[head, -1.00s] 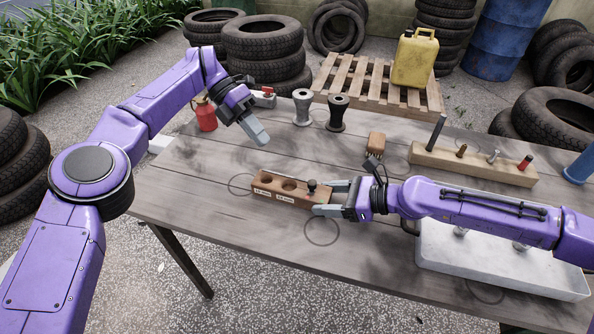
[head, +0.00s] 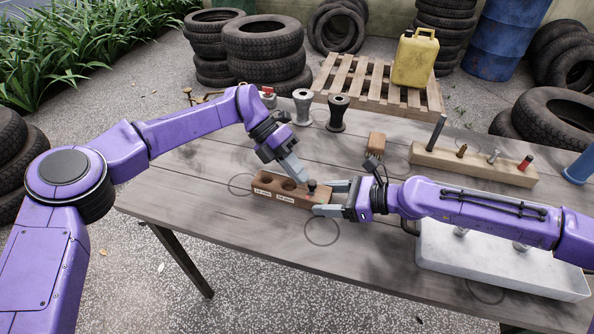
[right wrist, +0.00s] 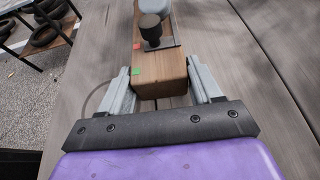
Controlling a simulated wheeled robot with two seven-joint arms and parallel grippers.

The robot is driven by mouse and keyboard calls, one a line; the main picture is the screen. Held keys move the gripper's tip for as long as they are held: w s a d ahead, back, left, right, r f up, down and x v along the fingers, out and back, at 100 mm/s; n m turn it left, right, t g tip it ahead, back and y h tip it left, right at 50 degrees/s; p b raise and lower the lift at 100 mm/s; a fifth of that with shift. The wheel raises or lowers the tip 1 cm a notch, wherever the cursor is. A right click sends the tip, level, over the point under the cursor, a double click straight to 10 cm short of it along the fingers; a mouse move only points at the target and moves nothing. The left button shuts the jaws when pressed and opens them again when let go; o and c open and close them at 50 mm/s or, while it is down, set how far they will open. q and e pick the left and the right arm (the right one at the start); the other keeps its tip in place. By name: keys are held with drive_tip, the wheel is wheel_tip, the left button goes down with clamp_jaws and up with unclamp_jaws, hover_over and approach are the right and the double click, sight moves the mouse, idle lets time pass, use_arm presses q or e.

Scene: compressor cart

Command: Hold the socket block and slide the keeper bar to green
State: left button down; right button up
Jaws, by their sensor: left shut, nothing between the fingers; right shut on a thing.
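The wooden socket block (head: 262,188) lies on the table with round holes and white labels on its front. My right gripper (head: 331,197) is shut on the block's right end, one finger on each side, as the right wrist view also shows (right wrist: 158,72). The keeper bar (right wrist: 166,48) is a dark flat plate on the block with a black knob (right wrist: 151,27), also seen in the head view (head: 311,186). The knob stands level with a red mark (right wrist: 137,45); a green mark (right wrist: 136,71) is nearer my right gripper. My left gripper (head: 302,180) is shut and empty, its tips close beside the knob; contact is unclear.
A brown brush (head: 376,143) lies behind my right gripper. Two spools (head: 338,114) stand at the back. A wooden rack with pegs (head: 480,165) and a pale tray (head: 450,262) are on the right. The table's front left is clear.

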sight(314, 180)
use_arm(q)
drive_tip(key=shift+s+d, duration=0.3)
drive_tip(key=shift+d, duration=0.5)
drive_tip(key=shift+s+d, duration=0.3)
drive_tip(key=shift+d, duration=0.45)
drive_tip(key=w+a, duration=0.2)
drive_tip(key=a, duration=0.1)
drive_tip(key=shift+w+a, duration=0.3)
drive_tip(key=shift+w, duration=0.05)
drive_tip(key=v, duration=1)
drive_tip(key=shift+s+d, duration=0.1)
use_arm(e)
drive_tip(key=o, duration=1.3)
